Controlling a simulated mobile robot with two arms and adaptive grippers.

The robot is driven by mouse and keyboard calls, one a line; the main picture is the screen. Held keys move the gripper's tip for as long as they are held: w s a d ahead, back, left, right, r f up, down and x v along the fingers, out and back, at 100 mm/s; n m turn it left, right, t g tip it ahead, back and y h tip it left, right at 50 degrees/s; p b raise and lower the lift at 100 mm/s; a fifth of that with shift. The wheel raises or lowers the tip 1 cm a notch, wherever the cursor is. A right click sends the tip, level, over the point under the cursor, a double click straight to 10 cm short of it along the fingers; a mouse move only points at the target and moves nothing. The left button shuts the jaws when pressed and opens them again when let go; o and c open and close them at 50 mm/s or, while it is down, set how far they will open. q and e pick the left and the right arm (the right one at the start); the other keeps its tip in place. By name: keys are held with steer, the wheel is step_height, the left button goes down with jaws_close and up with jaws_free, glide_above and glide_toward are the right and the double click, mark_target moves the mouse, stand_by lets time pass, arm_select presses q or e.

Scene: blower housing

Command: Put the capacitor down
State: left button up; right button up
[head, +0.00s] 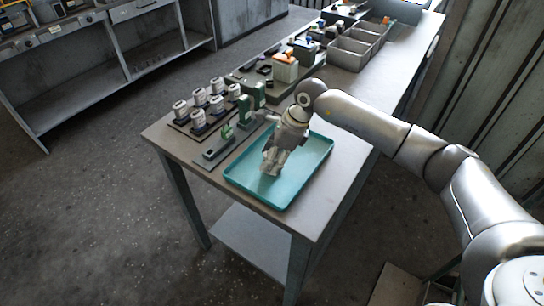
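My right gripper (269,168) comes in from the right and points down over the teal tray (318,160). Its fingers are small and grey. I cannot tell whether they are open or shut, or whether they hold a capacitor. Several cylinders with whitish tops, which look like capacitors, stand upright in a dark holder (178,126) at the table's left corner; one is the front-left capacitor (180,109). The part of the tray under the gripper is hidden. My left gripper is not in view.
A grey fixture with a small green part (227,132) lies between holder and tray. Green blocks (245,109) stand behind it. Farther back are an orange-topped box (285,69) and grey bins (349,54). The tray's visible surface looks bare. The table's front edge is clear.

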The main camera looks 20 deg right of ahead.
steer(key=shift+r, duration=0.1)
steer(key=shift+d+r, duration=0.1)
steer(key=shift+r, duration=0.15)
steer(key=b+v, duration=0.2)
steer(key=v, duration=0.9)
steer(key=shift+s+d+r, duration=0.15)
steer(key=shift+d+r, duration=0.05)
steer(key=shift+r, duration=0.05)
